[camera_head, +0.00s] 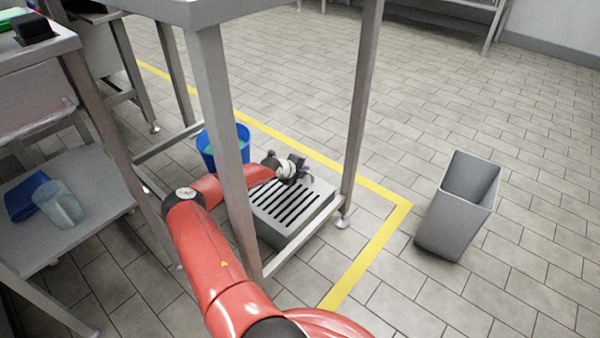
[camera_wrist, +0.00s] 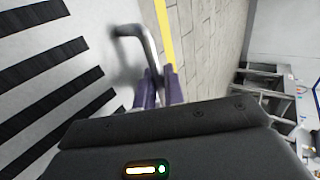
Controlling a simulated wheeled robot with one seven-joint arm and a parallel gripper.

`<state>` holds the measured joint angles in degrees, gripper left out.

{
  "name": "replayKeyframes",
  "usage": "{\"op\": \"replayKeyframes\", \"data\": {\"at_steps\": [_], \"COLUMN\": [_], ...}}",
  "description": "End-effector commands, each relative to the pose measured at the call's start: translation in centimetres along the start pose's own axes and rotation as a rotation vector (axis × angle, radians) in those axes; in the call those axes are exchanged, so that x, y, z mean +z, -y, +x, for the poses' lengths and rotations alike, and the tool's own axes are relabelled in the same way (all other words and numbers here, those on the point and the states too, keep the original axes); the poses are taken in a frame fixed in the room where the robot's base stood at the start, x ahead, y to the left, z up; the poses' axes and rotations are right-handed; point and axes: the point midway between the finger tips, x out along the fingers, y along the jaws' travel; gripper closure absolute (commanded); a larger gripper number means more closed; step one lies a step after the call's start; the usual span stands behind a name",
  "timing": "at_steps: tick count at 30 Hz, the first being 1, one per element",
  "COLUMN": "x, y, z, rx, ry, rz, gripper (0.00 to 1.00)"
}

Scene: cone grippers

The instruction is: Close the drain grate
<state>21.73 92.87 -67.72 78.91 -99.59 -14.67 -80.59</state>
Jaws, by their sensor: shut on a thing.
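The drain grate (camera_head: 318,191) is a light grey slotted panel on top of a low box under the steel table. It fills the left of the wrist view (camera_wrist: 70,25), with broad black slots. A bent metal handle (camera_wrist: 138,42) stands up from the panel near its edge. My gripper (camera_head: 303,171) is at the grate's far side, and its purple fingers (camera_wrist: 160,88) are shut on the handle. My gripper and arm hide part of the grate's far left. I cannot tell whether the grate sits fully flush with the box.
The table's legs (camera_head: 362,90) and low rails frame the drain, and my arm reaches between them. A blue bucket (camera_head: 206,150) stands behind my arm. A grey bin (camera_head: 450,225) stands right. A shelf (camera_head: 80,235) is at left. The tiled floor at right is mostly clear.

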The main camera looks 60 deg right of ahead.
Motion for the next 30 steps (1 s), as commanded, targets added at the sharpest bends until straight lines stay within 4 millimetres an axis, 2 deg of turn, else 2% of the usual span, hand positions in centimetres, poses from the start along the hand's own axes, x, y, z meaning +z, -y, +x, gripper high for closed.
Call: {"op": "replayKeyframes", "data": {"at_steps": [21, 22, 25, 30], "x": [0.1, 0.1, 0.0, -0.1], "y": [-0.9, -0.9, -0.9, -1.1], "z": [1.0, 1.0, 1.0, 1.0], "rx": [0.052, 0.052, 0.053, 0.056], "ry": [0.003, 0.003, 0.002, -0.001], "rz": [0.000, 0.000, 0.000, 0.000], "gripper": [1.00, 0.87, 0.75, 0.75]}}
